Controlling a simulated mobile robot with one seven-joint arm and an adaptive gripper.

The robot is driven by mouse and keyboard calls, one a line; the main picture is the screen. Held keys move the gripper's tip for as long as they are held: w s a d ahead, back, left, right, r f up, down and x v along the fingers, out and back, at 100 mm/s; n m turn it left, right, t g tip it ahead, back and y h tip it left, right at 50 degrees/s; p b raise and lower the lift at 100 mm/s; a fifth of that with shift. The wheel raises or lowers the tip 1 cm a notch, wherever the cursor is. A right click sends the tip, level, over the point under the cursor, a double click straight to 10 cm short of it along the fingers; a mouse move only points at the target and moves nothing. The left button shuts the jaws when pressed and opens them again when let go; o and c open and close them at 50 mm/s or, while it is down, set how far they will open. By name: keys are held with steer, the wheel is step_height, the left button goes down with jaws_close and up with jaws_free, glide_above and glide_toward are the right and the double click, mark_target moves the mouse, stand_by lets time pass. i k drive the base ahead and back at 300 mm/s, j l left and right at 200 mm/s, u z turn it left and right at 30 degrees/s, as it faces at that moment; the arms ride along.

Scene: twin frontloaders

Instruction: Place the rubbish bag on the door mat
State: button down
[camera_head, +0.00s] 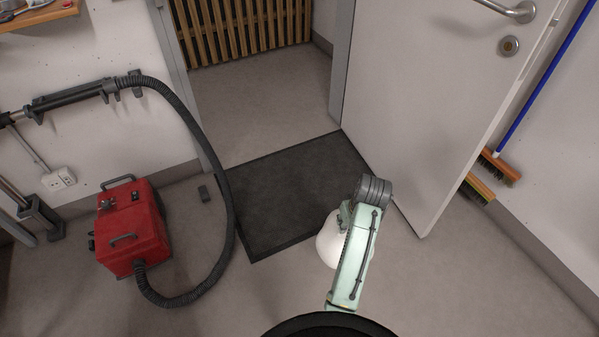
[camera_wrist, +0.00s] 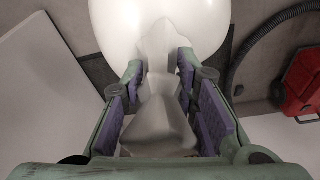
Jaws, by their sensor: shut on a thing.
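The rubbish bag is white and rounded, with a gathered neck. In the wrist view the bag (camera_wrist: 160,25) fills the top middle, and my gripper (camera_wrist: 158,80) is shut on its neck between both fingers. In the head view the bag (camera_head: 328,240) shows partly, at the lower right edge of the door mat, with my arm covering its right side. I cannot tell whether it touches the floor or mat. The door mat (camera_head: 285,190) is dark grey and lies flat in the doorway. My gripper's fingers are hidden behind my arm in the head view.
A red vacuum cleaner (camera_head: 133,235) stands left of the mat, and its black hose (camera_head: 226,190) curves close to the mat's left edge. A white door (camera_head: 420,90) stands open at the right. Brooms (camera_head: 492,170) lean beyond it. The mat's surface looks clear.

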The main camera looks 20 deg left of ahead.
mark_target(308, 182)
steer(key=i+l+u, duration=0.1)
steer(key=i+u, duration=0.25)
steer(key=i, duration=0.6)
steer(key=i+j+z, duration=0.1)
steer(key=i, duration=0.6)
